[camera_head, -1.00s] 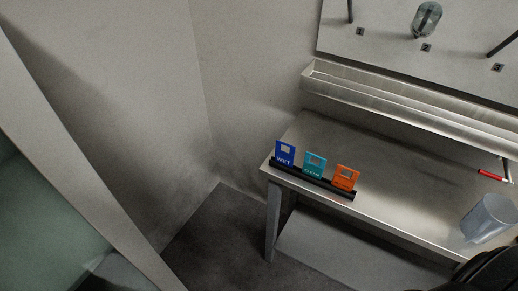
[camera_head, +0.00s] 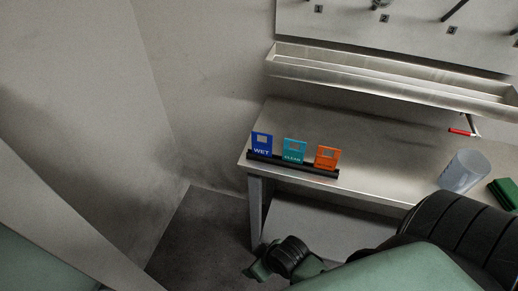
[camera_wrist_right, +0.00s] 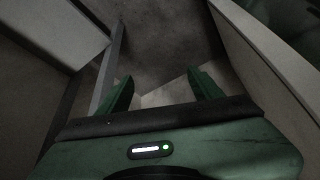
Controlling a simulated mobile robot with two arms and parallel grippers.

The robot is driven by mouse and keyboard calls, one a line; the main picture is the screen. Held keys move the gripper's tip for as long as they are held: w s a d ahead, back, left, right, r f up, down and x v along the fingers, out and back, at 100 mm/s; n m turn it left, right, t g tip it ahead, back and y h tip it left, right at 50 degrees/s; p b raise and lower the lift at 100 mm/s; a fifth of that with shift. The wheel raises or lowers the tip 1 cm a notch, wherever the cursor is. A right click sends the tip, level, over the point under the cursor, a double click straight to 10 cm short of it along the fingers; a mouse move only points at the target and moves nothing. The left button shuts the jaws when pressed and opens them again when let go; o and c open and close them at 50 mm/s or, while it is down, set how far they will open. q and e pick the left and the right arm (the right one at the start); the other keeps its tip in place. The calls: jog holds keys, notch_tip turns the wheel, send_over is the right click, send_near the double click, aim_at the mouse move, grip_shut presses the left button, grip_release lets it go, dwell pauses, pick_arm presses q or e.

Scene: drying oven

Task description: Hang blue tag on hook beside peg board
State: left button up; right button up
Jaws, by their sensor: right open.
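The blue tag (camera_head: 261,144), marked WET, stands upright in a black rack (camera_head: 292,165) at the left front edge of the metal table. A teal tag (camera_head: 294,150) and an orange tag (camera_head: 327,157) stand to its right. The peg board (camera_head: 400,22) is on the wall at the top right; I cannot make out a hook beside it. My right arm comes in from the lower right of the head view, low in front of the table. In the right wrist view my right gripper (camera_wrist_right: 160,77) is open and empty, above the floor. My left gripper is not in view.
A metal trough (camera_head: 390,78) runs along the wall above the table (camera_head: 385,135). A translucent beaker (camera_head: 463,172), a red-handled tool (camera_head: 462,132) and a green object (camera_head: 504,193) are at the table's right. The table between tags and beaker is clear.

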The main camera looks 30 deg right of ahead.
jog(key=w+a+r+n+t+y, duration=0.15)
jog(key=w+a+r+t, duration=0.3)
jog(key=r, duration=0.65)
jog(key=w+a+r+n+t+y, duration=0.1)
jog(key=w+a+r+t+y, duration=0.4)
jog(key=r, duration=0.6)
jog(key=w+a+r+n+t+y, duration=0.15)
jog(key=w+r+t, duration=0.35)
jog(key=r, duration=0.6)
jog(key=w+d+r+m+t+h, duration=0.3)
jog(key=d+r+m+h, duration=0.1)
jog(key=r+h, duration=0.1)
jog(key=m+g+h, duration=1)
jog(key=m+h, duration=0.3)
jog(key=h, duration=0.5)
send_over(257, 149)
jog(key=d, duration=0.3)
jog(key=f, duration=1)
jog(key=shift+w+a, duration=0.15)
jog(key=shift+w, duration=0.1)
jog(key=shift+w+d, duration=0.3)
jog(key=shift+d, duration=0.05)
